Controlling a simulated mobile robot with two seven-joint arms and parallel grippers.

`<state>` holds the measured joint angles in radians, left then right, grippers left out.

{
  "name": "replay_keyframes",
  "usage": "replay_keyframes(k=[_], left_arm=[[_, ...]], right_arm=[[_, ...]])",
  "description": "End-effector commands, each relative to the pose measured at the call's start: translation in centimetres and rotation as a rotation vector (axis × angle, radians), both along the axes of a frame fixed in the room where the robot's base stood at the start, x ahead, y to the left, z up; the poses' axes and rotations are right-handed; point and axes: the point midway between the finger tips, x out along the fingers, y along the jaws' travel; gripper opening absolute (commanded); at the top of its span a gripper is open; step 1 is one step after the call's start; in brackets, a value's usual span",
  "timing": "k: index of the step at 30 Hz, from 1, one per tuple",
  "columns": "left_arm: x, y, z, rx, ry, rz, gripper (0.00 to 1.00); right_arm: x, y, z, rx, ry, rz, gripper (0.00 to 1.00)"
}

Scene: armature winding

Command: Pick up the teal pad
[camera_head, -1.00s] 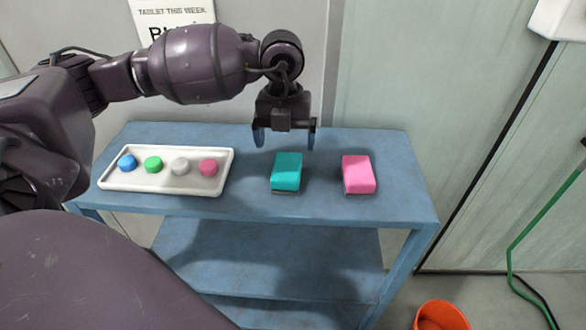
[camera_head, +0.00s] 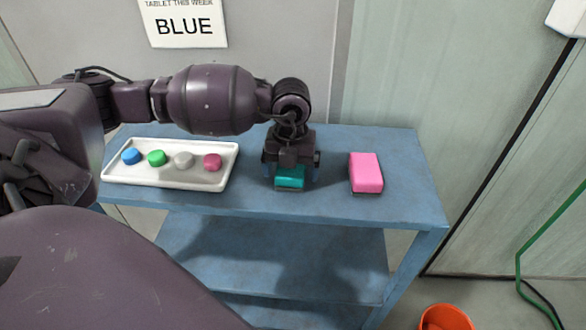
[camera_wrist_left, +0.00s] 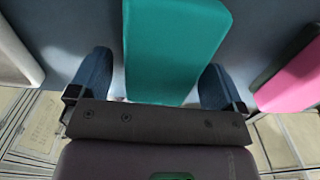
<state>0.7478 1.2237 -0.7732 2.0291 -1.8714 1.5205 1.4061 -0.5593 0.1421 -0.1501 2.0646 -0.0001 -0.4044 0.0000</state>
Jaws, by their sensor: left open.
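The teal pad (camera_head: 290,182) lies on the blue table, partly hidden under my left gripper in the head view. In the left wrist view the teal pad (camera_wrist_left: 172,45) sits between the two fingers. My left gripper (camera_head: 291,172) points down over it and is open, with one finger on each side. In the left wrist view a gap shows between the pad and each finger of the gripper (camera_wrist_left: 155,82). My right gripper is not in view.
A pink pad (camera_head: 366,173) lies to the right on the blue table (camera_head: 405,205). A white tray (camera_head: 150,181) with blue, green, white and pink tablets is to the left. A sign reading BLUE (camera_head: 185,27) hangs behind. An orange bucket (camera_head: 445,318) is on the floor.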

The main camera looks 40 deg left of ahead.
Motion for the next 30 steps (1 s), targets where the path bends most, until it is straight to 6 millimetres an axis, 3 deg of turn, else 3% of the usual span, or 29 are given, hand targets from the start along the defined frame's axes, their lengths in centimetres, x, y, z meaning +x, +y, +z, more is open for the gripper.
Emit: replay_keyframes(k=[3, 9, 19, 30], left_arm=[[0.0, 0.0, -0.9, -0.001, 0.0, 0.0, 0.96], [0.0, 0.0, -0.8, -0.001, -0.003, 0.0, 0.94], [0.0, 0.0, -0.8, 0.0, -0.002, 0.0, 0.44], [0.1, 0.0, 0.1, 0.0, -0.004, 0.0, 0.43]], right_arm=[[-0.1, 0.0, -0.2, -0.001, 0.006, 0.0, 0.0], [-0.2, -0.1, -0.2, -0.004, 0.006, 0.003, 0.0], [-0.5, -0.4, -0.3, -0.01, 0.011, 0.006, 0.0], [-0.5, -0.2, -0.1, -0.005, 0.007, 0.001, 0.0]])
